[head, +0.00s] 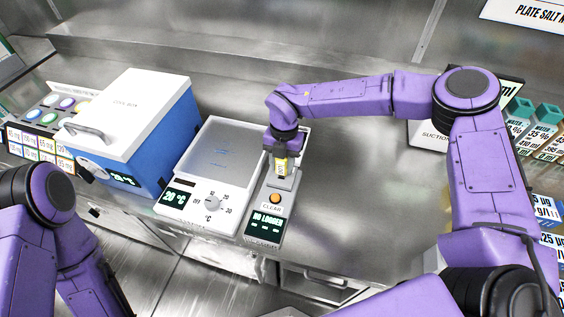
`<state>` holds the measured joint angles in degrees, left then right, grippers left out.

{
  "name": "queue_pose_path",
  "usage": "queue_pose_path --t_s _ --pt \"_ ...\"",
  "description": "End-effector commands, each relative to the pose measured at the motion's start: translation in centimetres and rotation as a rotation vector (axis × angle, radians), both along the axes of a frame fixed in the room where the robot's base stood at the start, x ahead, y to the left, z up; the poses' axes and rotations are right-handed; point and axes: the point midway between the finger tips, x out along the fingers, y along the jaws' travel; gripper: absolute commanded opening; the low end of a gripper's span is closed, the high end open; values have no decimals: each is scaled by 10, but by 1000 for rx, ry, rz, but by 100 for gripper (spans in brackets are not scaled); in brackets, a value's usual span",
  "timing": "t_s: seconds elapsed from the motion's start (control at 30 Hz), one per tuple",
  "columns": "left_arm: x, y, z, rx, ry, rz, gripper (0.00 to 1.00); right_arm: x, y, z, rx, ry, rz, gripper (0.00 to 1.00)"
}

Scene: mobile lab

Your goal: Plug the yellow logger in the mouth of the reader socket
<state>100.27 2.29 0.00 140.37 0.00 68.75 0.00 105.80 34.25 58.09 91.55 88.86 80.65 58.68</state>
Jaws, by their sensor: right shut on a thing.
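The yellow logger (281,166) is a small upright piece with a dark marking. My right gripper (282,156) points down and is shut on it. The grey reader (272,211) stands on the bench with an orange button and a display that reads "NO LOGGER". The logger's lower end is over the reader's grey socket block (277,184) at the back of the reader. The gripper and logger hide the socket mouth, and I cannot tell whether the logger is in it or just above. My left arm shows at the lower left, with its gripper out of view.
A white temperature plate (225,158) with a dial and a "20 °C" display stands just left of the reader. A blue and white cool box (130,125) is further left. Labelled boxes (540,140) are at the right. Bare steel bench (350,200) lies right of the reader.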

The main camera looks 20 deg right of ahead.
Motion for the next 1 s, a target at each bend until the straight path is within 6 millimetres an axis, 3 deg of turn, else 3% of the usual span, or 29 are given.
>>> queue_pose_path --t_s 0.87,0.9,0.97,1.0 --pt "0 0 -13 0 0 0 0 0 0 -18 0 0 0 9" --pt "0 0 -12 0 0 0 0 0 0 -17 0 0 0 46" --pt "0 0 -12 0 0 0 0 0 0 -17 0 0 0 66" --pt "0 0 -12 0 0 0 0 0 0 -17 0 0 0 70"
